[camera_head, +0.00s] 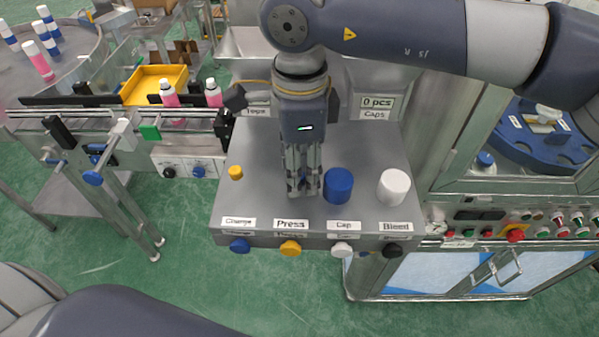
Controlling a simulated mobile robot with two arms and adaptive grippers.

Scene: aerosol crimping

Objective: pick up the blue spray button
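My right gripper (304,189) points down over the grey work table (262,195), its fingers close together. I cannot tell whether they hold anything. No small blue spray button shows clearly; the fingers may hide it. A blue cylinder (338,186) that looks like a cap stands upright just right of the fingers. A small yellow button-like piece (236,172) sits on the table to their left. My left gripper is out of view.
A white cylinder (393,187) stands right of the blue one. Colored knobs, including a blue one (240,245), line the table's front. A conveyor with pink bottles (169,94) and a yellow tray (155,84) is at left. A machine with a control panel (515,226) is at right.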

